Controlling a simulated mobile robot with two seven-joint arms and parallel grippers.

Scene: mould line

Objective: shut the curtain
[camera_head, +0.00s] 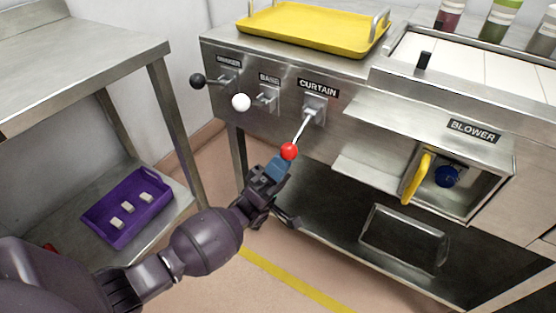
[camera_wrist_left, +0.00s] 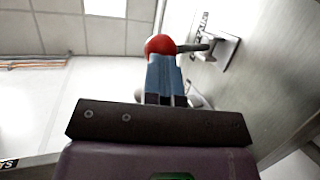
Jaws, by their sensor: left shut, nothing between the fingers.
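The curtain lever (camera_head: 302,131) sticks out from its plate under the CURTAIN label (camera_head: 318,88) on the machine's front, with its red ball knob (camera_head: 289,151) pointing down and outward. My left gripper (camera_head: 281,163) is shut and empty, its blue fingertips right at the underside of the red knob. In the left wrist view the fingertips (camera_wrist_left: 165,72) reach the red knob (camera_wrist_left: 160,45), which partly stands behind them; I cannot tell whether they touch. My right gripper is in neither view.
A black-knobbed lever (camera_head: 198,80) and a white-knobbed lever (camera_head: 241,102) stand left of the curtain lever. The blower recess with a yellow handle (camera_head: 416,179) is to the right. A yellow tray (camera_head: 316,28) lies on top. A purple crate (camera_head: 97,212) sits on the left shelf.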

